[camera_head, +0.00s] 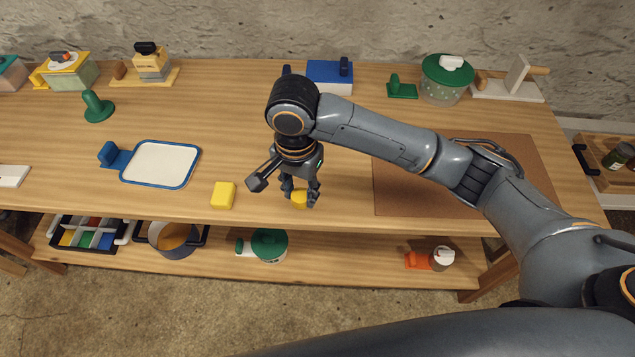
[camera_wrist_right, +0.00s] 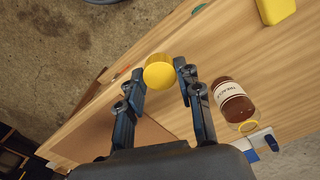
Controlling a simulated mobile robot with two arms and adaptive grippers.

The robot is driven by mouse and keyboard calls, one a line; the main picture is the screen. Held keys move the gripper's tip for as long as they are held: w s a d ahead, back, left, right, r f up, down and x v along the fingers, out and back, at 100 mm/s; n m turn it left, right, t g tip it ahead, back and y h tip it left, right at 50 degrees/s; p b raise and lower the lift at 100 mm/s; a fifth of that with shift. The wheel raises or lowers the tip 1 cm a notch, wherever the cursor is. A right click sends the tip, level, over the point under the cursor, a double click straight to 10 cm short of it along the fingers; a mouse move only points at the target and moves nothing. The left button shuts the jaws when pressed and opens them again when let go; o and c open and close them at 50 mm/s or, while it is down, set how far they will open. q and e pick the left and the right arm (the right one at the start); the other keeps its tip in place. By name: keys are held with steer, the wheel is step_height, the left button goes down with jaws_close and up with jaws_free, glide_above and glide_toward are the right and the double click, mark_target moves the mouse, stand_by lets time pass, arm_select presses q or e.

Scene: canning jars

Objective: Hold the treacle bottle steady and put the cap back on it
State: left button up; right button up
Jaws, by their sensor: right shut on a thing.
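My right gripper (camera_head: 300,200) is shut on a round yellow cap (camera_wrist_right: 159,73), which sits between its fingertips (camera_wrist_right: 160,88) in the right wrist view. The cap also shows below the fingers in the head view (camera_head: 299,198), near the table's front edge. I cannot tell whether it touches the tabletop. The treacle bottle (camera_wrist_right: 232,100) is brown with a white label and a yellow ring at one end. It is on the table, apart from the gripper, in the right wrist view. I cannot tell if it is upright. My arm hides it in the head view. My left gripper is out of view.
A yellow block (camera_head: 223,195) lies left of the gripper, near the front edge. A blue-rimmed white tray (camera_head: 160,164) is further left, and a brown mat (camera_head: 400,195) is on the right. A blue-lidded white box (camera_head: 330,77) and a green-lidded jar (camera_head: 446,80) stand at the back.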

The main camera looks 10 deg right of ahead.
steer(key=shift+s+a+r, duration=0.45)
steer(key=shift+s+a, duration=0.15)
steer(key=shift+a, duration=0.15)
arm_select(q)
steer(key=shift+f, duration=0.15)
arm_select(e)
steer(key=shift+d, duration=0.15)
arm_select(q)
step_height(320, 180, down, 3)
steer(key=b, duration=0.2)
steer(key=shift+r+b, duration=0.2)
steer(key=shift+b, duration=0.15)
arm_select(e)
steer(key=s+d+r+n, duration=0.1)
steer(key=s+d+n, duration=0.1)
steer(key=d, duration=0.5)
steer(key=s+d+r+n, duration=0.1)
steer(key=s+d+n, duration=0.2)
steer(key=d+n, duration=0.2)
steer(key=d, duration=0.2)
steer(key=shift+d+n, duration=0.3)
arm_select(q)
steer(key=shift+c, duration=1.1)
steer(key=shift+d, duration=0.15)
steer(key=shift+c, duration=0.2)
arm_select(e)
steer(key=shift+r, duration=0.1)
